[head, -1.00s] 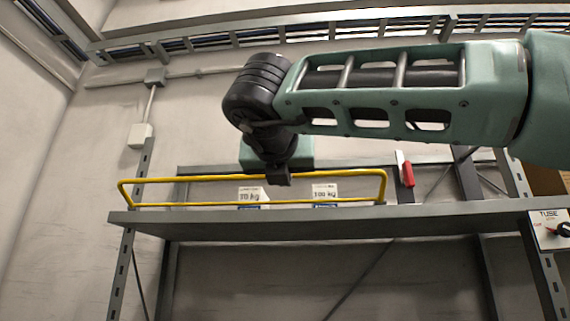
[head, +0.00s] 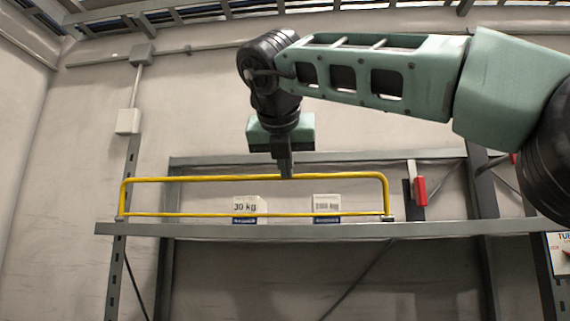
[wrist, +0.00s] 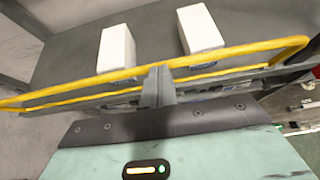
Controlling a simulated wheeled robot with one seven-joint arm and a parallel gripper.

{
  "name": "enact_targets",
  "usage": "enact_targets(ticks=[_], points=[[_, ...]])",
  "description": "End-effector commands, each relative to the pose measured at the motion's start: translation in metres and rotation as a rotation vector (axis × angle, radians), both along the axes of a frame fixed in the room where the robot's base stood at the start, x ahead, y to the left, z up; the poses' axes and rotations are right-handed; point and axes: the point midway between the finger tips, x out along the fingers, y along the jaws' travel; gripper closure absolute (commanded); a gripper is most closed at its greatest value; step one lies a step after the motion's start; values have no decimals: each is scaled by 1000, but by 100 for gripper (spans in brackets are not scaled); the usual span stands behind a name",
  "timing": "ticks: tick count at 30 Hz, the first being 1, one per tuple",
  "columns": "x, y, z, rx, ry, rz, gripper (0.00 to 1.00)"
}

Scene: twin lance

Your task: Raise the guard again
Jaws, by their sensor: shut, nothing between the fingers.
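The guard (head: 210,179) is a yellow tubular frame along the front edge of a grey shelf. It stands about upright, with its top rail above its lower rail. In the wrist view the guard (wrist: 235,53) crosses the picture behind my fingertips. My gripper (head: 287,174) points down at the middle of the top rail, its tips level with the rail. In the wrist view my gripper (wrist: 158,82) is shut and empty, close against the rail. Whether it touches the rail I cannot tell.
A box marked 30 kg (head: 247,206) and a second white box (head: 327,206) sit on the shelf (head: 450,229) behind the guard.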

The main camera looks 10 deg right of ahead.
Motion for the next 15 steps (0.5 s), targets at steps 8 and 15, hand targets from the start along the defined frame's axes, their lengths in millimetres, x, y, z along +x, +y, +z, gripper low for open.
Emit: enact_targets(ticks=[8, 15], points=[[10, -3, 6, 0, 0, -1, 100], [14, -5, 7, -1, -1, -1, 100]])
